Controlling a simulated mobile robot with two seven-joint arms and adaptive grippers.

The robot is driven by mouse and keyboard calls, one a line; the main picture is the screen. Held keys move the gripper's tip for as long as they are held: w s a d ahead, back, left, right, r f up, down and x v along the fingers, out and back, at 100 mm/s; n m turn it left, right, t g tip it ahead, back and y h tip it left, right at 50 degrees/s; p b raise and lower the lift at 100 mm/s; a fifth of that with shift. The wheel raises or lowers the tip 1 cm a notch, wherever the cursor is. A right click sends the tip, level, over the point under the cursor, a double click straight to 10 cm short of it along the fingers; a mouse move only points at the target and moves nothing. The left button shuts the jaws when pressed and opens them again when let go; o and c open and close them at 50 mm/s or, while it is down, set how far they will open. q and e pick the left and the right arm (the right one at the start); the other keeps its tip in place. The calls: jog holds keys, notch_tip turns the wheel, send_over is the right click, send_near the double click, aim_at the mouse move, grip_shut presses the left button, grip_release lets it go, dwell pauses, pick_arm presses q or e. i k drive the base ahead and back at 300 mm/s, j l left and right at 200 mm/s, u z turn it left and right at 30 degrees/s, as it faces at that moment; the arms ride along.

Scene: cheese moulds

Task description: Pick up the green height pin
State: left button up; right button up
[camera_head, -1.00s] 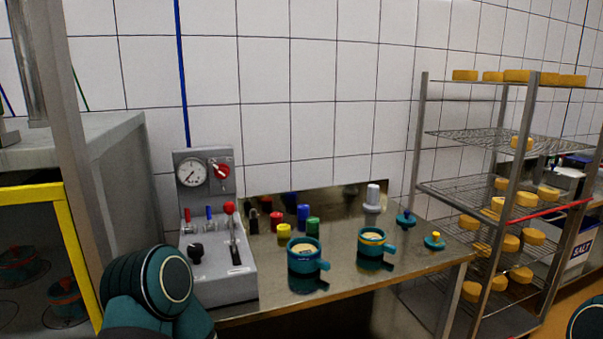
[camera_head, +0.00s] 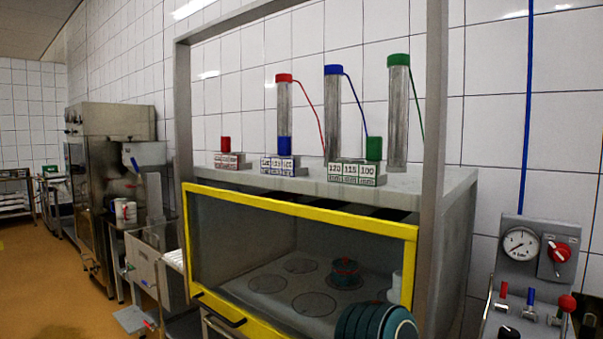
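A short green pin (camera_head: 374,148) stands upright in a grey block with number labels (camera_head: 350,173) on top of the yellow-framed cabinet. It stands at the right of the block, near the label that looks like 100. A tall clear tube with a green cap (camera_head: 399,60) stands just behind and to its right. Neither of my grippers is in view. Only a rounded teal part of my arm shows at the bottom edge, in front of the cabinet.
A red pin (camera_head: 225,144) and a blue pin (camera_head: 285,146) stand in similar blocks to the left. The yellow frame (camera_head: 300,209) and grey upright posts (camera_head: 435,130) stand in front. A gauge panel (camera_head: 520,250) is at the right. Open floor (camera_head: 60,290) lies left.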

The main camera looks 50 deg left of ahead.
aim_at(374, 149)
jog(key=u, duration=1.4)
